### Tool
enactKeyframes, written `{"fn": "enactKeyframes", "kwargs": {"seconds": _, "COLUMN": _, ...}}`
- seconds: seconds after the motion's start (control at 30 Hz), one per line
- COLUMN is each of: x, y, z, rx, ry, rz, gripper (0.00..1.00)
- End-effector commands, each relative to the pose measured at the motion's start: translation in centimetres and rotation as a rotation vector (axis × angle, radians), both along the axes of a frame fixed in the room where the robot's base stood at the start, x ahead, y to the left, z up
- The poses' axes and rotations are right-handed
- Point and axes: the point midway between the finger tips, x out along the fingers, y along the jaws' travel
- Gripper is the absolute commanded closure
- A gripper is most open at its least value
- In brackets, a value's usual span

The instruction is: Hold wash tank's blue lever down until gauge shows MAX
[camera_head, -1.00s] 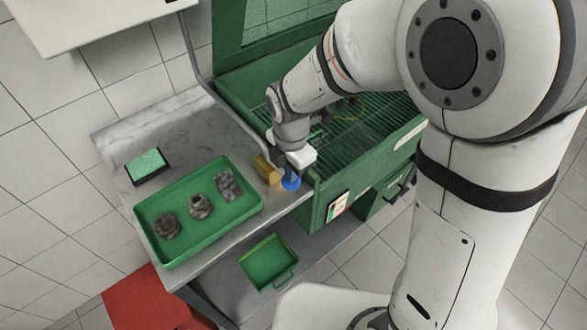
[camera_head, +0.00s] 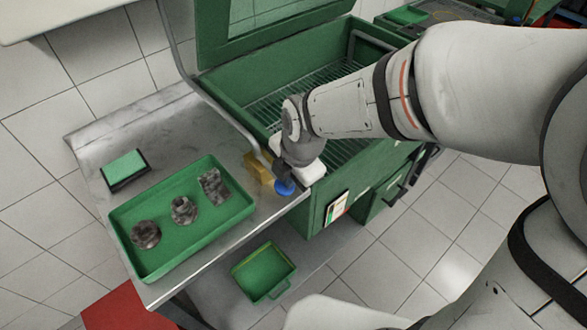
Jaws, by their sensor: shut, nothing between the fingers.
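The green wash tank (camera_head: 255,92) stands at the centre with its lid raised and a wire rack inside. The blue lever's round knob (camera_head: 285,187) shows at the tank's near left corner, beside the metal table. My gripper (camera_head: 282,172) is shut and empty, with its dark fingers right at the knob from above; whether they touch or press it I cannot tell. The gripper hides the rest of the lever. The gauge panel (camera_head: 336,208), with white, red and green areas, is on the tank's front; its reading is too small to make out.
A yellow block (camera_head: 258,167) sits just left of my gripper. A green tray (camera_head: 215,222) with three grimy parts and a green-topped pad (camera_head: 124,168) lie on the metal table (camera_head: 88,143). A small green bin (camera_head: 263,270) is below. A pipe runs along the tank's left side.

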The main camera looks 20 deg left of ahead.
Motion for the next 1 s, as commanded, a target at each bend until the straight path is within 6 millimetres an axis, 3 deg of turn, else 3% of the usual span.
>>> {"fn": "enactKeyframes", "kwargs": {"seconds": 1.0, "x": -0.62, "y": 0.68, "z": 0.02, "rx": -0.002, "ry": 0.003, "rz": 0.021, "gripper": 1.0}}
